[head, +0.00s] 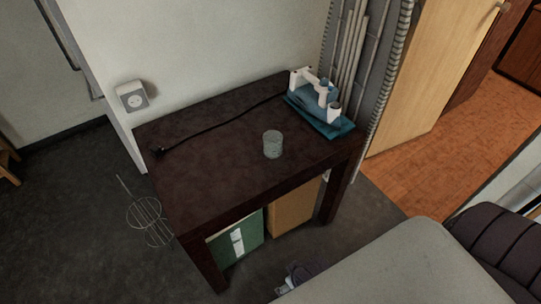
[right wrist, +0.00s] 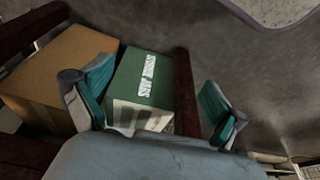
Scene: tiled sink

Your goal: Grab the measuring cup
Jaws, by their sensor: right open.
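The measuring cup (head: 272,144) appears as a small, clear, round glass vessel. It stands upright on the dark table (head: 205,180), right of its middle, in the head view. It does not show in the right wrist view. My right gripper (right wrist: 152,100) is open and empty, with its two teal-padded fingers spread apart. It faces the boxes beneath the table and is away from the cup. In the head view part of it seems to show low in front of the table, mostly hidden. My left gripper is not in view.
A white appliance (head: 318,88) rests on a folded teal cloth (head: 338,127) at the table's right end. A black cord (head: 215,131) runs across the back. A green box (right wrist: 148,78) and a brown box (right wrist: 55,72) stand below. A wire stand (head: 148,215) is left.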

